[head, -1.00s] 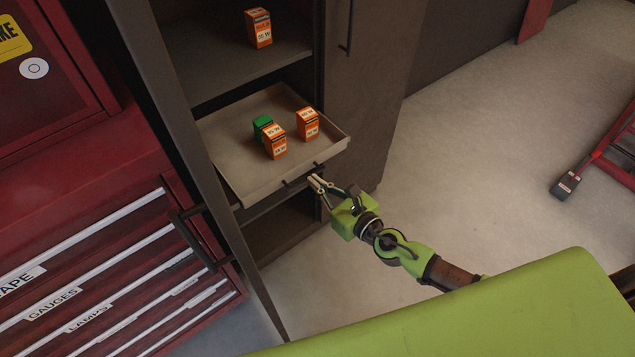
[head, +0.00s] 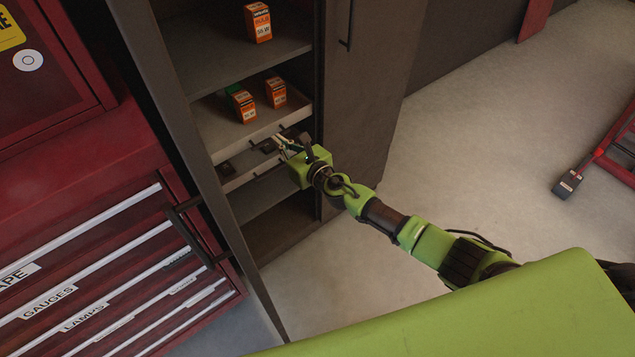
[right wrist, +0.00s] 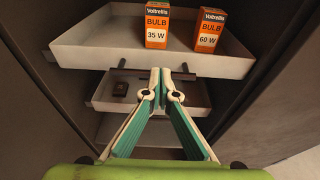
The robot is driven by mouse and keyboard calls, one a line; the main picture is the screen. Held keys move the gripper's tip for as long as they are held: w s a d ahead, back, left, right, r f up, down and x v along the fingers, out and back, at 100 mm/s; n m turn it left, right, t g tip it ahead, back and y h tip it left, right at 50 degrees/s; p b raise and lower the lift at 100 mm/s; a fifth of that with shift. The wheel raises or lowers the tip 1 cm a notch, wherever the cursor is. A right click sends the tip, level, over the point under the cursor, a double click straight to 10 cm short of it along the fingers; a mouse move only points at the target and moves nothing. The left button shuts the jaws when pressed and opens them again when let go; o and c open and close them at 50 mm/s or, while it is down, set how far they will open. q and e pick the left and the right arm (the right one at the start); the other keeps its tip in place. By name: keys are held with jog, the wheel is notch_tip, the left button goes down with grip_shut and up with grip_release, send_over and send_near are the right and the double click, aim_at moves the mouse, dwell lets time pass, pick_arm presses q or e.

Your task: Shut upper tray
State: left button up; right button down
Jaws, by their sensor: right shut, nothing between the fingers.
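The upper tray (head: 235,144) is a pale shallow tray inside the dark cabinet, its front near the cabinet opening. In the right wrist view the upper tray (right wrist: 90,55) spans the top, with boxes marked 35 W and 60 W. My right gripper (head: 278,139) is shut and empty at the tray's front, by its dark handle. Its fingertips (right wrist: 160,72) cover the handle's middle; contact is unclear. My left gripper is not in view.
A lower tray (right wrist: 108,106) with dark items sits just below, slightly out. A shelf above holds another orange box (head: 258,23). The open cabinet door (head: 190,150) stands left, beside a red drawer chest (head: 110,230). Floor to the right is mostly clear.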

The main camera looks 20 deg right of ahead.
aim_at(269, 129)
jog(key=b+x, duration=0.1)
jog(key=x, duration=0.2)
jog(key=shift+w+a+r, duration=0.1)
jog(key=shift+w+r, duration=0.05)
jog(key=shift+r, duration=0.05)
jog(key=shift+w, duration=0.15)
jog(key=shift+r, duration=0.3)
jog(key=shift+w+r, duration=0.1)
